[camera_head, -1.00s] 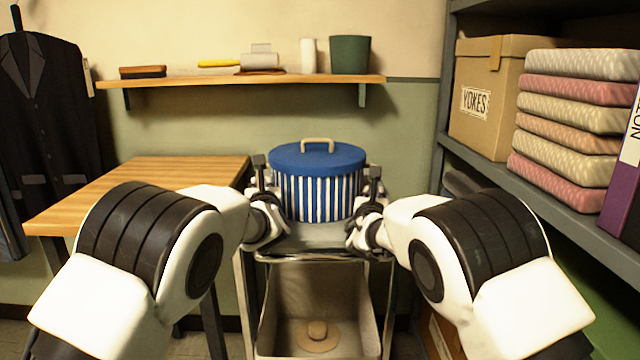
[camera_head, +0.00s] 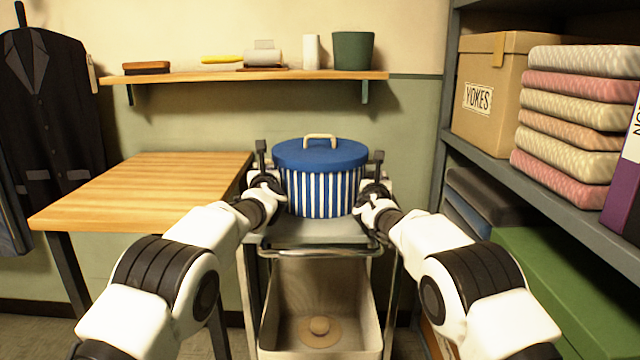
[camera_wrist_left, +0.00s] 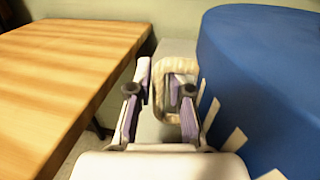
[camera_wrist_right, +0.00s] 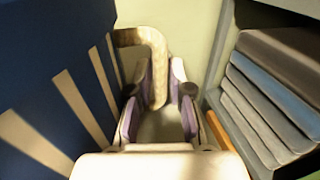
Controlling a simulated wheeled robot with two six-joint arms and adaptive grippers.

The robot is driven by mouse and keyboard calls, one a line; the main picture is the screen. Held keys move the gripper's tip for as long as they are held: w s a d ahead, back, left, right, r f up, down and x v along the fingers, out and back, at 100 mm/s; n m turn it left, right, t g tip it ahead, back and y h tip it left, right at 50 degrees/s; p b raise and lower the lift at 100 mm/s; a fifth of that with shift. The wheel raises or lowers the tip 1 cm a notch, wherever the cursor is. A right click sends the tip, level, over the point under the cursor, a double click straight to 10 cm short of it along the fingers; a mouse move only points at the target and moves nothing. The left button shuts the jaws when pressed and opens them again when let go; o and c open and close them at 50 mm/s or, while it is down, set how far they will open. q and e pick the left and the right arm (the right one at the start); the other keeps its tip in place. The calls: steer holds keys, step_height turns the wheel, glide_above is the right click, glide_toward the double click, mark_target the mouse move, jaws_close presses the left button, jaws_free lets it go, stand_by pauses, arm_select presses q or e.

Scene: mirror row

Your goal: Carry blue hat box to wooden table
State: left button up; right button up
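The blue hat box (camera_head: 319,185), with white stripes, a blue lid and a beige top handle, stands upright on the top of a metal cart (camera_head: 310,233). The wooden table (camera_head: 150,185) is to its left, its top bare. My left gripper (camera_wrist_left: 162,92) is at the box's left side, fingers apart, with a beige side handle (camera_wrist_left: 180,66) at its fingers. My right gripper (camera_wrist_right: 160,98) is at the box's right side, fingers apart, with the other beige side handle (camera_wrist_right: 150,50) between them. Neither gripper looks closed on its handle.
A bin (camera_head: 320,300) with a hat in it is on the cart below. A grey shelf unit (camera_head: 520,172) with a carton, folded textiles and a green box stands close on the right. A wall shelf (camera_head: 260,77) runs behind. A dark suit (camera_head: 45,120) hangs left.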

arm_select(q)
jaws_close()
arm_select(e)
jaws_close()
arm_select(q)
steer(key=shift+r, duration=0.15)
arm_select(e)
steer(key=shift+r, duration=0.1)
